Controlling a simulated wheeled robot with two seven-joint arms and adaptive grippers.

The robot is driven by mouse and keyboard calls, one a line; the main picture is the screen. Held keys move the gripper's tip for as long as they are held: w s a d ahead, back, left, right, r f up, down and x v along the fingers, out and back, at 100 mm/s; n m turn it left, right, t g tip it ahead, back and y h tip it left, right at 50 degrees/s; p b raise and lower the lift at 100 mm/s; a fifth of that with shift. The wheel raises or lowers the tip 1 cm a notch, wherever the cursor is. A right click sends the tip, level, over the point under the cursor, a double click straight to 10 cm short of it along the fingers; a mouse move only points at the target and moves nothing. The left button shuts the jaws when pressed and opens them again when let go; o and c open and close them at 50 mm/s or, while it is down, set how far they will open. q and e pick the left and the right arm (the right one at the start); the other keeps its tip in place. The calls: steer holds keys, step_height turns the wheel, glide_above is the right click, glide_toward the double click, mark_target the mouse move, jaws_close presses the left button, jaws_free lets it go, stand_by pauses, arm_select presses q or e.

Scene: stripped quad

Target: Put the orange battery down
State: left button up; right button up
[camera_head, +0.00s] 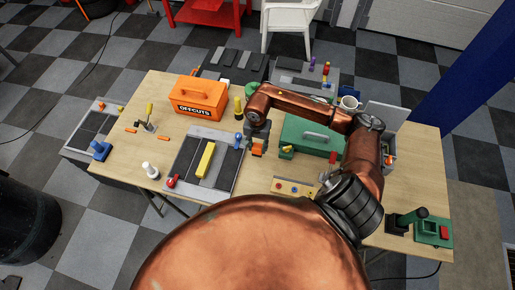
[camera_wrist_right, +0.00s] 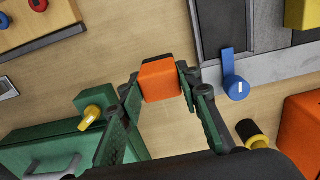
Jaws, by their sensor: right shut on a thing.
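The orange battery (camera_head: 257,152) is in my right gripper (camera_head: 258,143), between the grey panel and the green toolbox. In the right wrist view the battery (camera_wrist_right: 161,82) is pinched between the two fingertips of the right gripper (camera_wrist_right: 160,86), with bare wood beyond it. I cannot tell whether it touches the table. The left gripper is not in view.
The grey panel (camera_head: 233,174) with a yellow bar (camera_head: 206,160) and a blue lever (camera_head: 238,140) lies left of the gripper. The green toolbox (camera_head: 300,133) stands to its right, the orange offcuts box (camera_head: 198,97) at back left. A control board (camera_head: 294,189) lies in front.

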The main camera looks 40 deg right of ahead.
steer(key=shift+f+p, duration=0.35)
steer(key=shift+f, duration=0.55)
steer(key=shift+f+b, duration=0.35)
steer(key=o, duration=1.3)
steer(key=shift+r, duration=0.1)
